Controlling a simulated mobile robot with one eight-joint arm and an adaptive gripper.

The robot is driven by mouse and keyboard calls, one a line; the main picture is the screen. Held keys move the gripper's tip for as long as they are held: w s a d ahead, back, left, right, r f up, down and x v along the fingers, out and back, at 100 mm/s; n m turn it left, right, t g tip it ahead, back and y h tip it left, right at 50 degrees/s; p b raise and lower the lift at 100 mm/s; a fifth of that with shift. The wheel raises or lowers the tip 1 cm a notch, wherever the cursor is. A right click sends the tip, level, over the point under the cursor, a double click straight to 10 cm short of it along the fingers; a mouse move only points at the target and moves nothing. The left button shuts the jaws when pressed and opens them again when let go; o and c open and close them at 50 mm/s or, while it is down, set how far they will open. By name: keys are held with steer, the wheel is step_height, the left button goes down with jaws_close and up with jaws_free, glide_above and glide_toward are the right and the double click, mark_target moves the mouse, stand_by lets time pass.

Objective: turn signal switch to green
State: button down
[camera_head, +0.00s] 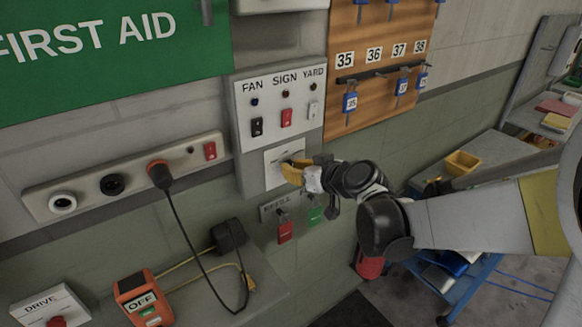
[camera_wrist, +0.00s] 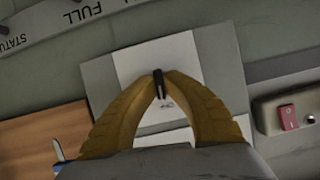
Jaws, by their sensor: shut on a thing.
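A white switch plate (camera_head: 274,173) is fixed to the wall below the FAN, SIGN, YARD panel; it also shows in the wrist view (camera_wrist: 126,60). Its printed label is too small to read. My gripper (camera_head: 290,165) is in front of the plate. In the wrist view, the yellow fingers of my gripper (camera_wrist: 160,88) meet on a small dark switch lever (camera_wrist: 158,76) on this plate. The fingers hide part of the plate, and I cannot see a green mark or which position the lever is in.
The panel (camera_head: 245,97) above has several rocker switches. A power strip (camera_head: 90,187) with a plugged cord is left. A key board (camera_head: 390,30) is upper right.

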steer(key=m+g+y+b, duration=0.1)
steer(key=m, duration=0.2)
steer(key=shift+w+d+f+y, duration=0.1)
steer(key=shift+w+y, duration=0.05)
steer(key=shift+y, duration=0.25)
steer(key=shift+m+g+y+b, duration=0.3)
steer(key=shift+m+y+b, duration=0.85)
steer(key=shift+m, duration=0.45)
steer(key=c, duration=1.5)
jaws_free()
steer(key=v, duration=1.2)
